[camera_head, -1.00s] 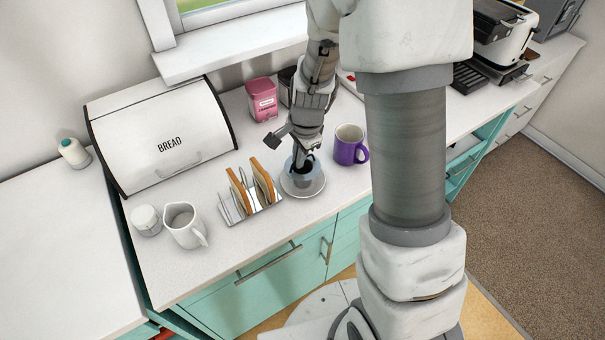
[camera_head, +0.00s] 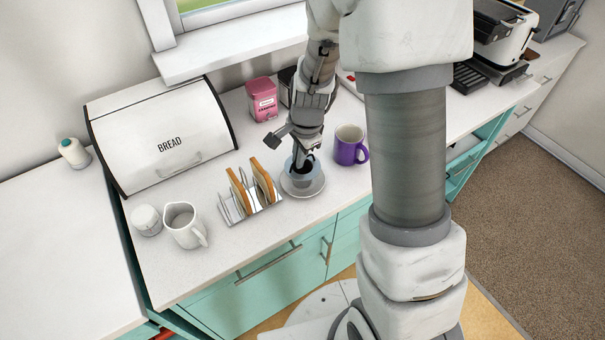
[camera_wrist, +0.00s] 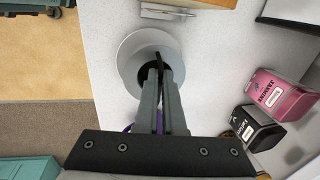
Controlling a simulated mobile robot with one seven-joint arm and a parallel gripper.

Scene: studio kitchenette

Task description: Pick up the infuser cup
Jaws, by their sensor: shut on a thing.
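The infuser cup (camera_head: 311,174) is pale grey-blue with a dark inside. It is at a round light saucer (camera_head: 291,191) on the counter, right of the toast rack. My gripper (camera_head: 302,160) points down into the cup from above and is shut on it, at its rim as far as I can tell. In the wrist view my closed fingers (camera_wrist: 160,72) cover part of the cup's dark opening, over the pale saucer (camera_wrist: 128,70). I cannot tell whether the cup touches the saucer.
A toast rack (camera_head: 236,216) with bread slices stands close on the left. A purple mug (camera_head: 346,155) stands close on the right. A pink canister (camera_head: 262,102) and bread bin (camera_head: 165,140) are behind. A white jug (camera_head: 184,228) stands further left. The counter's front edge is near.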

